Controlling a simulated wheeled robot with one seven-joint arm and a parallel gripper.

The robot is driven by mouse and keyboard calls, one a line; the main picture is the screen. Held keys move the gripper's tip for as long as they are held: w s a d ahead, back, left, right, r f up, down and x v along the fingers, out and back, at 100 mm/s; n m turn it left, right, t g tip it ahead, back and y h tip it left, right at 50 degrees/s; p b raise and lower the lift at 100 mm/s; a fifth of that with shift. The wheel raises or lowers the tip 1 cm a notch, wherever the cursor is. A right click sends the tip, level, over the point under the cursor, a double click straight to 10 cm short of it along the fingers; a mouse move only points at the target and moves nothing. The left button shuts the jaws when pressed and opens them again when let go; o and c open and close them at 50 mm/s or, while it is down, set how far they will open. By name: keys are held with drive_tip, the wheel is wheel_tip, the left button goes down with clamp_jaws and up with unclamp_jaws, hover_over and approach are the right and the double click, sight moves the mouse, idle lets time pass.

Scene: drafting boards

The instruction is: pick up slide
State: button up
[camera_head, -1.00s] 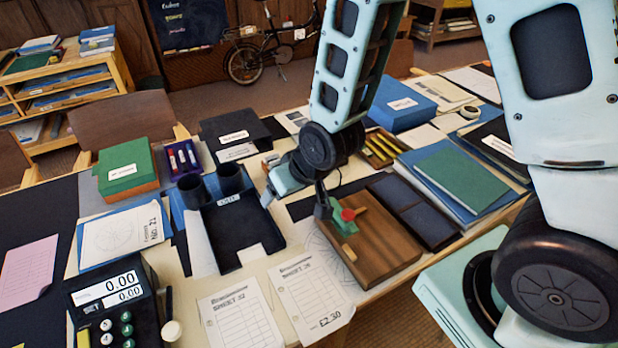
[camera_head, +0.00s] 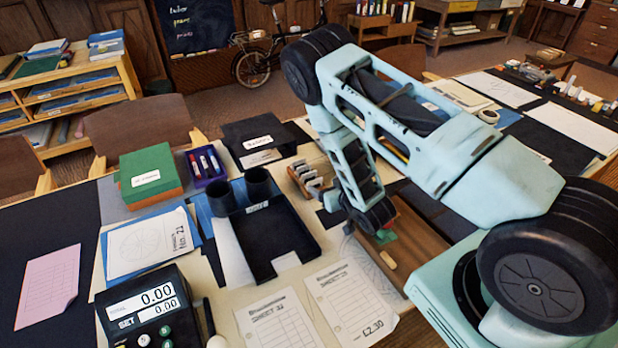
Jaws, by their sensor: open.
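A small rack (camera_head: 306,179) with several pale, upright pieces stands right of the black tray; these may be slides, but they are too small to tell. No single slide can be made out with certainty. My gripper (camera_head: 333,203) is open, just right of the rack and above the table. My own arm partly hides it, and its fingertips are hard to make out. I see nothing held in it. A wooden board (camera_head: 412,240) lies to the right under my arm, with a green piece (camera_head: 386,237) and a tan piece (camera_head: 388,260) on it.
The black tray (camera_head: 272,240) and two dark cups (camera_head: 240,192) stand left of the rack. A dark box (camera_head: 262,135) is behind it. Printed sheets (camera_head: 280,320) lie in front, beside a display device (camera_head: 150,310). My arm covers the table's right part.

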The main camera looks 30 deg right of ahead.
sight(309, 174)
drive_tip(key=p+x, duration=0.1)
drive_tip(key=x, duration=0.6)
drive_tip(key=shift+w+f+p, duration=0.1)
drive_tip(key=shift+w+p, duration=0.1)
drive_tip(key=shift+p, duration=0.1)
drive_tip(key=shift+d+p+x, duration=0.2)
drive_tip(key=shift+p+x, duration=0.8)
drive_tip(key=shift+x, duration=1.65)
drive_tip(key=c, duration=1)
